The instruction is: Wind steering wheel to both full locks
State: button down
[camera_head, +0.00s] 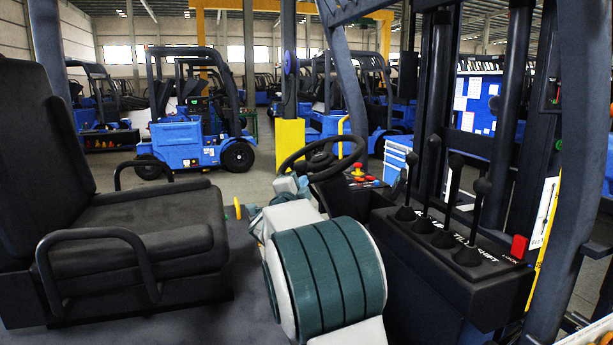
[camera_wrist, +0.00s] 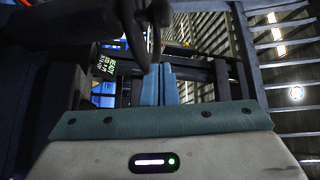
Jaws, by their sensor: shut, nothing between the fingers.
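The black steering wheel (camera_head: 321,159) stands tilted on its column beyond my arm in the head view. My gripper (camera_wrist: 160,68) is shut and empty in the wrist view, its two teal fingers together and pointing up the picture. A dark curved shape (camera_wrist: 132,20), apparently part of the wheel, hangs just above the fingertips; I cannot tell whether they touch it. In the head view my wrist is just below and left of the wheel, and the fingertips are hard to make out.
A black seat (camera_head: 150,235) with armrests stands at the left. A console with several black levers (camera_head: 449,190) and a red lock switch (camera_head: 519,246) is at the right. Red and yellow controls (camera_head: 360,174) sit just right of the wheel. Dark mast posts rise behind the console.

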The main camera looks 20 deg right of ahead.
jog(key=w+d+r+m+g+h+p, duration=0.1)
jog(key=w+d+m+h+p, duration=0.2)
jog(key=w, duration=0.6)
jog(key=d+p, duration=0.2)
jog(key=p, duration=0.1)
jog(key=shift+m+h, duration=0.4)
